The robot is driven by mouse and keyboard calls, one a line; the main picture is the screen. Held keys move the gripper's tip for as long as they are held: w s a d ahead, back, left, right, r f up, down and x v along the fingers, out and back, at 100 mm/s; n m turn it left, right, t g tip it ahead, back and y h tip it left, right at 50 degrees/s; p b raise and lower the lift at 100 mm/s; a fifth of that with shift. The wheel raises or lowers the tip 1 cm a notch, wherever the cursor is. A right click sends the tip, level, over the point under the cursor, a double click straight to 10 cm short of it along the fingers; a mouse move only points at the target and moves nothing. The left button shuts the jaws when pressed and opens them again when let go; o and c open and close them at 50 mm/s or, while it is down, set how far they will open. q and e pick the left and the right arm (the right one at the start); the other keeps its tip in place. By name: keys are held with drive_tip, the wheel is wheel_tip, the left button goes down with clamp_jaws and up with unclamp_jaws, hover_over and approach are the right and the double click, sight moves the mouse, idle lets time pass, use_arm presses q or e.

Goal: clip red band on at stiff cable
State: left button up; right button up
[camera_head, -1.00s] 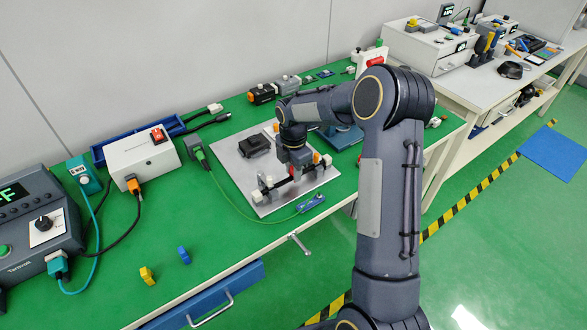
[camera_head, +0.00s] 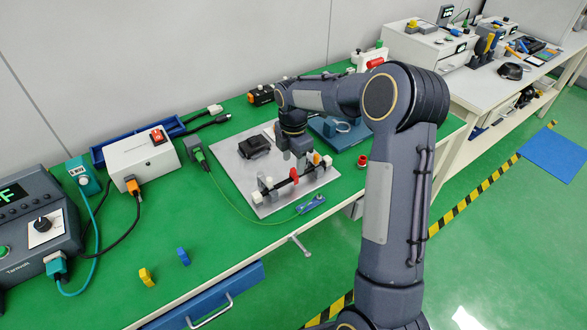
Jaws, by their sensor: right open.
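A silver plate (camera_head: 236,180) on the green bench carries a dark, straight cable (camera_head: 278,186) held by small pale and orange supports. A red band (camera_head: 294,175) shows at the middle of the cable; whether it is fully clipped around it is too small to tell. My right gripper (camera_head: 301,165) is open, pointing down just above and behind the cable beside the red band. Its fingertips are partly hidden, and I cannot tell whether they touch the band. My left gripper is not in view.
A black block (camera_head: 254,147) sits on the plate behind the cable. A blue piece (camera_head: 311,204) with a green wire lies at the plate's front edge. A red cylinder (camera_head: 362,161) stands to the right. The bench front near the yellow block (camera_head: 146,277) is mostly clear.

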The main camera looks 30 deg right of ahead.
sight(293, 170)
drive_tip(key=shift+r, duration=1.4)
drive_tip(key=shift+r, duration=0.1)
drive_tip(key=s+a+r+m+t+y, duration=0.2)
drive_tip(key=s+a+r+m+t, duration=0.15)
drive_tip(key=s+r+m, duration=0.75)
drive_tip(key=s+a+f+m+t, duration=0.1)
drive_tip(key=s+a+m, duration=0.2)
drive_tip(key=s, duration=0.5)
drive_tip(key=s+a+f+m+t+y, duration=0.1)
drive_tip(key=s+a+m, duration=0.3)
drive_tip(key=s, duration=0.5)
drive_tip(key=shift+s+a+f+m+y, duration=0.2)
drive_tip(key=shift+a+f+m+y, duration=0.1)
drive_tip(key=shift+f+m, duration=0.55)
drive_tip(key=shift+r, duration=0.1)
